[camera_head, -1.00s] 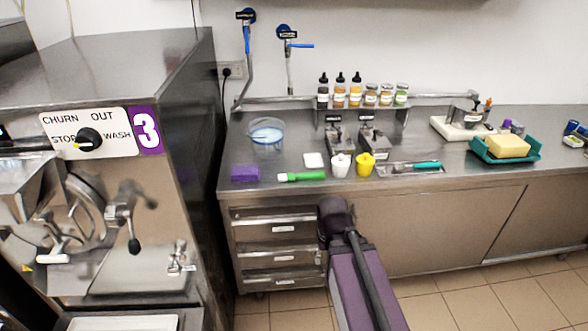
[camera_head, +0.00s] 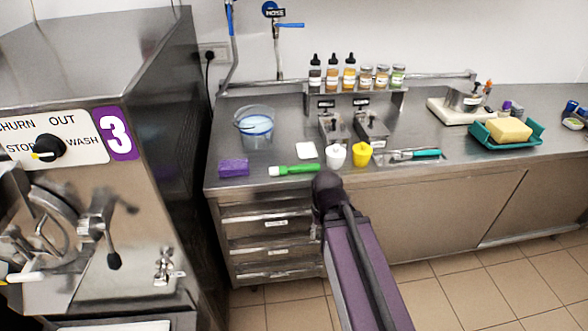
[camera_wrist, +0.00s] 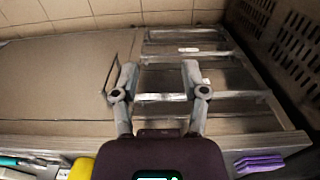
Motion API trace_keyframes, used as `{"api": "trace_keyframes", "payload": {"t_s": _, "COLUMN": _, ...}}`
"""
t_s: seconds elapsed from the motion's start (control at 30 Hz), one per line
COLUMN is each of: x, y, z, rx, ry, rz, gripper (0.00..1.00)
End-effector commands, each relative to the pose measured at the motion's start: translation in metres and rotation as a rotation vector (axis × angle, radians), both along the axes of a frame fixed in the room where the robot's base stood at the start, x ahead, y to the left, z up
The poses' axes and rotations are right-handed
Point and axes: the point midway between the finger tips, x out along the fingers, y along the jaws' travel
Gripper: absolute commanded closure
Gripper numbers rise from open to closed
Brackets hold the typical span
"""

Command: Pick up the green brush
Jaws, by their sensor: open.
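The green brush (camera_head: 294,170), with a pale head at its left end, lies flat near the front edge of the steel counter. My gripper shows in the wrist view (camera_wrist: 160,70), its two fingers spread apart with nothing between them. It points at the drawer fronts below the counter. In the head view my purple arm reaches up to the counter's front edge, just right of the brush, and hides the gripper itself. I cannot make out the brush in the wrist view, where my gripper body covers part of the counter.
A purple sponge (camera_head: 233,168) lies left of the brush. A white square (camera_head: 306,150), a white cup (camera_head: 336,155) and a yellow cup (camera_head: 362,154) stand close by. A tray with a teal-handled tool (camera_head: 426,154) lies to the right. The tall machine (camera_head: 95,150) borders the left.

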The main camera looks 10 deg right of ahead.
Motion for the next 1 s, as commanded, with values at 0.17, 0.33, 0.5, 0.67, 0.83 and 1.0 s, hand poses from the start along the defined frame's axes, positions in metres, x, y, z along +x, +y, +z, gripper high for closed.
{"api": "trace_keyframes", "payload": {"t_s": 0.17, "x": 0.000, "y": 0.000, "z": 0.000, "rx": 0.000, "ry": 0.000, "rz": -0.001, "gripper": 0.26}}
{"api": "trace_keyframes", "payload": {"t_s": 0.33, "x": 0.009, "y": 0.000, "z": 0.006, "rx": 0.000, "ry": 0.000, "rz": -0.037, "gripper": 0.26}}
{"api": "trace_keyframes", "payload": {"t_s": 0.5, "x": 0.034, "y": -0.003, "z": 0.020, "rx": 0.000, "ry": 0.000, "rz": -0.158, "gripper": 0.26}}
{"api": "trace_keyframes", "payload": {"t_s": 0.67, "x": 0.072, "y": -0.002, "z": 0.041, "rx": 0.000, "ry": 0.000, "rz": -0.348, "gripper": 0.26}}
{"api": "trace_keyframes", "payload": {"t_s": 0.83, "x": 0.121, "y": -0.001, "z": 0.066, "rx": 0.000, "ry": 0.000, "rz": -0.599, "gripper": 0.26}}
{"api": "trace_keyframes", "payload": {"t_s": 1.0, "x": 0.169, "y": 0.000, "z": 0.091, "rx": 0.000, "ry": 0.000, "rz": -0.858, "gripper": 0.26}}
